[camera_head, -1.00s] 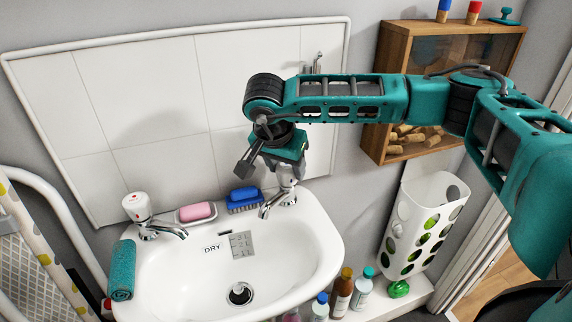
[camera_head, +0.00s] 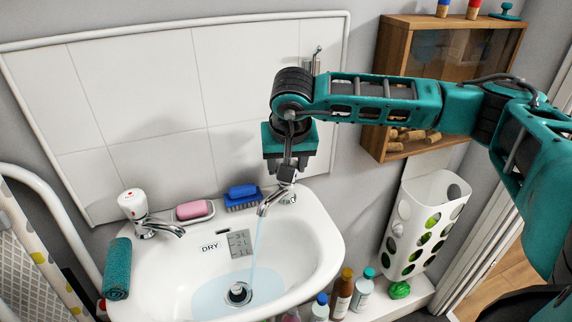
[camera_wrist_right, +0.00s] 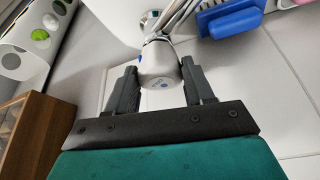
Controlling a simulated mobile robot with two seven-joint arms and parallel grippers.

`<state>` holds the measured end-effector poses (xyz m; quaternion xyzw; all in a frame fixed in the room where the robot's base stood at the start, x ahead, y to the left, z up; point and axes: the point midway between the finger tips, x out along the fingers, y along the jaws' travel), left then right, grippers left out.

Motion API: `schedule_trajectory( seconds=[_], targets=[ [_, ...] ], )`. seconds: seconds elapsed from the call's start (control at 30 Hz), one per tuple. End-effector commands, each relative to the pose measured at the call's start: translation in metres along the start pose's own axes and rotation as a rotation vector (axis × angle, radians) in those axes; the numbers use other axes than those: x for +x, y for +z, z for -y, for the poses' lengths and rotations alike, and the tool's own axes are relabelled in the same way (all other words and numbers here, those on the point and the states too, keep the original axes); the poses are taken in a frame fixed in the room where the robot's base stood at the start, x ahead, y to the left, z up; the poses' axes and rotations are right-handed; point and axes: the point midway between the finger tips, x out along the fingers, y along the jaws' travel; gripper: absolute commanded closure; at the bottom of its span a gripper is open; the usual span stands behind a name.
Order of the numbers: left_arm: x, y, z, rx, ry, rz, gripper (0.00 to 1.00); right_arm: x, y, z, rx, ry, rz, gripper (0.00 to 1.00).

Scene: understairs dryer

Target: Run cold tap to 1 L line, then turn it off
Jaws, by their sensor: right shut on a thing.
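The white basin (camera_head: 318,242) has a chrome cold tap (camera_head: 271,203) at its right rear. A thin stream of water (camera_head: 256,240) runs from this tap. A shallow pale-blue pool (camera_head: 215,297) lies around the drain (camera_head: 239,292). A grey level plate (camera_head: 240,243) marked 3L, 2L and 1L is on the back wall; the pool's edge looks just below its lowest mark. My right gripper (camera_wrist_right: 162,88) is shut on the cold tap's knob (camera_wrist_right: 159,66), which shows a blue dot in the right wrist view. My left gripper is not in view.
The red-marked tap (camera_head: 137,208) stands at the basin's left rear. Pink soap (camera_head: 194,210), a blue brush (camera_head: 242,195) and a rolled teal towel (camera_head: 117,268) lie on the rim. Bottles (camera_head: 342,294) stand at the right front. A wooden cabinet (camera_head: 393,40) hangs behind my arm.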

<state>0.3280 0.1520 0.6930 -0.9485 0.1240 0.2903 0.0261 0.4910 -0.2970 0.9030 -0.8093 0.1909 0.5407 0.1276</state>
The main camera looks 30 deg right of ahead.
Motion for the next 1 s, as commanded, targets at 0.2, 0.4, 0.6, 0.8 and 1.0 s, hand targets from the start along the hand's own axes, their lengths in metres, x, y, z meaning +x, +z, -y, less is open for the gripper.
schedule_trajectory(
  seconds=[0.2,0.4,0.6,0.8,1.0],
  targets=[
    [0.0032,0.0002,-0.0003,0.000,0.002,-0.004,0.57,0.0009,0.0003,-0.0016,-0.141,-0.059,0.000,0.78],
    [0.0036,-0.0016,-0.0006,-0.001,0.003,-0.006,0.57,0.0005,0.0000,-0.0019,-0.229,-0.095,0.001,0.78],
    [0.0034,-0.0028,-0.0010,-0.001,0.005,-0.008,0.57,-0.0001,-0.0004,-0.0020,-0.272,-0.113,0.000,0.78],
    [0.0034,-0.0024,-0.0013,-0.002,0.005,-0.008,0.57,-0.0002,-0.0004,-0.0021,-0.284,-0.117,0.001,0.78],
    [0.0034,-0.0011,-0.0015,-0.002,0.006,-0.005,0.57,-0.0003,-0.0005,-0.0021,-0.283,-0.117,0.001,0.78]
  ],
)
